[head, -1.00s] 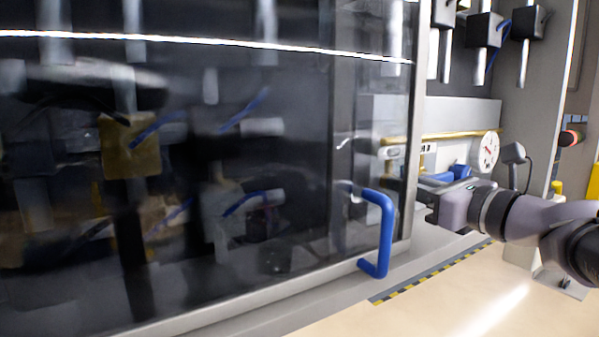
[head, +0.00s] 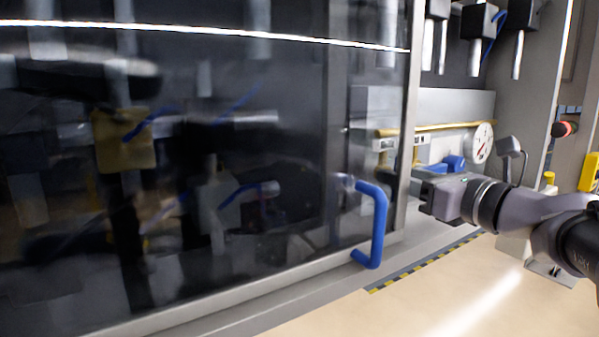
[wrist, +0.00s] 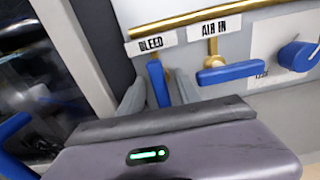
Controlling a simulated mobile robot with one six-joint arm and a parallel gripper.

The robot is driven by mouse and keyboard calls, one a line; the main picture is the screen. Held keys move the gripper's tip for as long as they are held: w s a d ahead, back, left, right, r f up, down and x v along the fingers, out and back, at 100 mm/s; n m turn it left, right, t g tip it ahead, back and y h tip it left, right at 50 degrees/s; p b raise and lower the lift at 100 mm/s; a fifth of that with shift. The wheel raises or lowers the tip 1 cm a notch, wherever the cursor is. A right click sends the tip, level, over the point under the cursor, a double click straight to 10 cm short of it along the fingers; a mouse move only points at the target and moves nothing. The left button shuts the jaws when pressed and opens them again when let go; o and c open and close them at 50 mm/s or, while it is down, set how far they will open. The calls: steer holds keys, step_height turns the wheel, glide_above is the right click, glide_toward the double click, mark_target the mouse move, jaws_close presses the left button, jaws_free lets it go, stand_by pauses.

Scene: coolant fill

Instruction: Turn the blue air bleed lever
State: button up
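The blue bleed lever (wrist: 158,84) hangs nearly upright below the BLEED label (wrist: 150,43) in the wrist view. My gripper (wrist: 159,98) has one finger on each side of it, and the lever stands between the fingers. The fingers look apart, with no clear grip on the lever. In the head view my gripper (head: 420,187) is at the panel, just right of the glass door's edge. I cannot make out the bleed lever there.
A blue AIR IN lever (wrist: 230,72) lies crosswise close to the right finger, with a blue knob (wrist: 298,55) beyond it. The glass door's frame (head: 408,130) and its blue handle (head: 380,225) are close on the left. A gauge (head: 481,143) is to the right.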

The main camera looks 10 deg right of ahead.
steer(key=b+v, duration=0.5)
steer(key=v, duration=1.2)
steer(key=shift+s, duration=0.2)
